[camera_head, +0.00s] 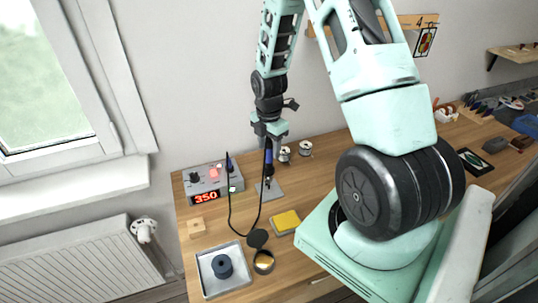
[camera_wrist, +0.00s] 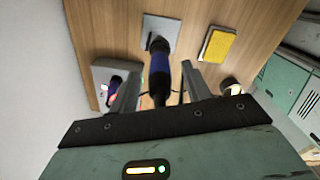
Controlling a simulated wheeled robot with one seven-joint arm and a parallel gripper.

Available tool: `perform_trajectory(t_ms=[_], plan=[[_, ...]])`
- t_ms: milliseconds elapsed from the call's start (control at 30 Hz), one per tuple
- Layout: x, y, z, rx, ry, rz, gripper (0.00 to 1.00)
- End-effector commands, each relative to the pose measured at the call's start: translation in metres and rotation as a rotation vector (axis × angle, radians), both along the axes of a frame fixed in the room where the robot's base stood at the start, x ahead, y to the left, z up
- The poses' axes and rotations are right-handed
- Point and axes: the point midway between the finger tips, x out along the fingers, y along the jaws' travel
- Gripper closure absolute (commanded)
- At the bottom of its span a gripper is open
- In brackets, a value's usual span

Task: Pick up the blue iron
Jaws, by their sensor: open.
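The blue iron (camera_head: 268,156) stands upright over a small grey plate (camera_head: 274,190) on the wooden bench. Its blue handle (camera_wrist: 160,68) shows in the wrist view between my two fingers, with the dark end toward my palm. My gripper (camera_head: 269,138) is open and points down over the iron. In the wrist view my gripper (camera_wrist: 161,70) has one finger on each side of the handle, with visible gaps. I cannot tell exactly how deep the handle sits between the fingers. The iron's lower tip is hard to make out.
A soldering station (camera_head: 206,185) reading 350 stands left of the iron, with a black cable looping near it. A yellow sponge (camera_head: 285,221), a tip cleaner (camera_head: 264,262) and a metal tray (camera_head: 207,290) lie nearer. Solder spools (camera_head: 305,148) stand behind right. My arm covers the bench's middle.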

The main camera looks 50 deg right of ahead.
Motion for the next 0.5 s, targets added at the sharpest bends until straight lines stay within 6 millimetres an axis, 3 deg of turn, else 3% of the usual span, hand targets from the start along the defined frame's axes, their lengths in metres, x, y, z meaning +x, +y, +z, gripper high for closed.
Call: perform_trajectory(t_ms=[367, 500], plan=[[0.0001, -0.0002, -0.01, -0.001, -0.001, 0.0, 0.52], [0.0001, -0.0001, -0.0098, -0.001, -0.001, 0.0, 0.88]])
